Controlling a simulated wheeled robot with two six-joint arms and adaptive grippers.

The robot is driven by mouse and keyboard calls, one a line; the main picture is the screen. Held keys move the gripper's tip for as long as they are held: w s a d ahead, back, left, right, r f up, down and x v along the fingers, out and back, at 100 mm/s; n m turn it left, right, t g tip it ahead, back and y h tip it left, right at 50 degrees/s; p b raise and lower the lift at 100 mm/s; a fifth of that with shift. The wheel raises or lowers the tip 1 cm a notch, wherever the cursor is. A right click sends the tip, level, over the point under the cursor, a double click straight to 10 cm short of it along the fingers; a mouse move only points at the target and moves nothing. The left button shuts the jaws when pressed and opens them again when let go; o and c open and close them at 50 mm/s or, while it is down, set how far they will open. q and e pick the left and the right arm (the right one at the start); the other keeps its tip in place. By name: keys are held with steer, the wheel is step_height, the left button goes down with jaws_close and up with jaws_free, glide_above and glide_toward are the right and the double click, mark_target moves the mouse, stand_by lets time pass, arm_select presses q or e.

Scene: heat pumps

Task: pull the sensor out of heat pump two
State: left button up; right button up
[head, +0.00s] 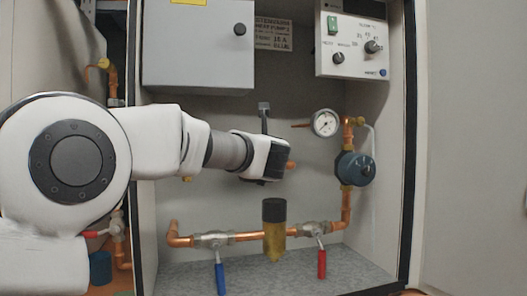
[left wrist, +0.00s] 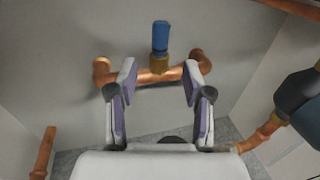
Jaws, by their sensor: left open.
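In the left wrist view a blue cylindrical sensor (left wrist: 160,37) stands upright in a brass fitting (left wrist: 159,62) on a short copper pipe (left wrist: 146,76) with elbows at both ends. My left gripper (left wrist: 157,82) is open and empty, its two fingers either side of the brass fitting in the picture. The sensor appears beyond the fingertips, and I cannot tell the gap in depth. In the head view my left gripper (head: 265,158) is inside the open cabinet and hides most of this pipe; the sensor's blue body does not show there. My right gripper is not in view.
The cabinet has a grey box (head: 198,50), a control panel (head: 352,45), a pressure gauge (head: 325,123) and a dark blue pump (head: 354,169). Below are a brass filter with black cap (head: 274,212), a blue valve handle (head: 220,279) and a red one (head: 321,264).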

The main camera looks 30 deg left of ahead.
arm_select(q)
steer(key=p+x, duration=0.1)
steer(key=x, duration=0.1)
steer(key=p+x, duration=0.1)
steer(key=x, duration=0.2)
steer(key=p+x, duration=0.2)
steer(key=shift+w+a+r, duration=0.25)
steer(key=shift+a+r, duration=0.05)
steer(key=shift+r, duration=0.05)
steer(key=shift+s+d+r, duration=0.2)
steer(key=shift+s+d, duration=0.05)
steer(key=shift+s, duration=0.05)
steer(key=shift+s+d+r, duration=0.2)
steer(key=shift+s, duration=0.05)
steer(key=shift+c, duration=1)
steer(key=c, duration=0.6)
jaws_close()
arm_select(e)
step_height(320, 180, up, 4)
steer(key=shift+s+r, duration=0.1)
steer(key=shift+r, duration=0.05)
